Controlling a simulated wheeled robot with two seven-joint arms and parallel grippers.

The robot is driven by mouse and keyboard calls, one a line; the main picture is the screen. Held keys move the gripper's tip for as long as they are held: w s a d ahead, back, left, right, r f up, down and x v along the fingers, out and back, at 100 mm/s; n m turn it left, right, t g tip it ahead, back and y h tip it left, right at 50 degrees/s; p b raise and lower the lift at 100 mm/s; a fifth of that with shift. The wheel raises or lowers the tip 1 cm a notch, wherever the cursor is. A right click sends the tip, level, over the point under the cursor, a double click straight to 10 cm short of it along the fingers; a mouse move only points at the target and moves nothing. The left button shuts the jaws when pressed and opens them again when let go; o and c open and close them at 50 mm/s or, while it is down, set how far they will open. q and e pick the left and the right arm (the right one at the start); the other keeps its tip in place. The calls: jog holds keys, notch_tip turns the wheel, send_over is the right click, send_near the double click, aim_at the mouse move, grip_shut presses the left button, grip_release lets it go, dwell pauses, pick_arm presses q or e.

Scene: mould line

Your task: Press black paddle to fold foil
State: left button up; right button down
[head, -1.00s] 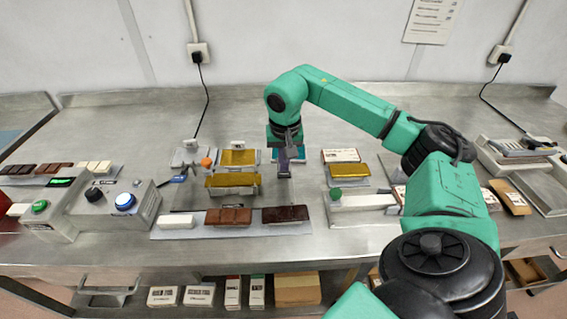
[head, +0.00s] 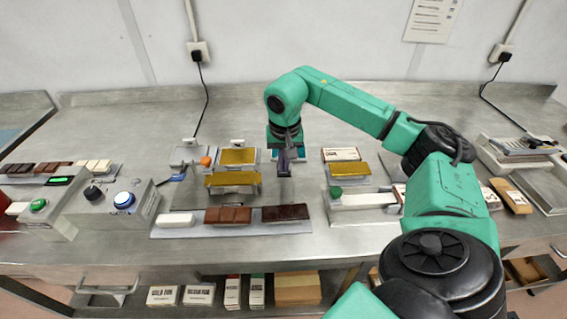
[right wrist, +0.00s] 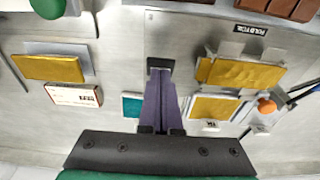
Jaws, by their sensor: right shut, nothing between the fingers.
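My right gripper (head: 285,172) points down over the bench, just right of the foil-folding station, and is shut and empty. In the right wrist view its purple fingers (right wrist: 160,100) are together. A black block (right wrist: 160,65) shows at their tips; I cannot tell whether it is the finger ends or the black paddle. The gold foil sheet (head: 233,179) lies flat on the grey folding station (head: 237,191); the foil also shows in the right wrist view (right wrist: 240,73), near a black label (right wrist: 250,29). The fingers are apart from this foil. My left gripper is out of view.
Chocolate bars (head: 228,215) lie on a strip in front of the station. More gold foil (head: 239,156) lies behind it. An orange knob (head: 206,161) stands to its left. A green knob (head: 336,191) and another foil sheet (head: 348,170) are to the right.

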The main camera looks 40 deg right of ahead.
aim_at(284, 174)
jog(key=shift+f+b, duration=1.8)
jog(key=shift+f, duration=1)
notch_tip(284, 174, up, 10)
jog(key=p, duration=0.9)
jog(key=shift+r, duration=0.25)
jog(key=shift+f, duration=0.1)
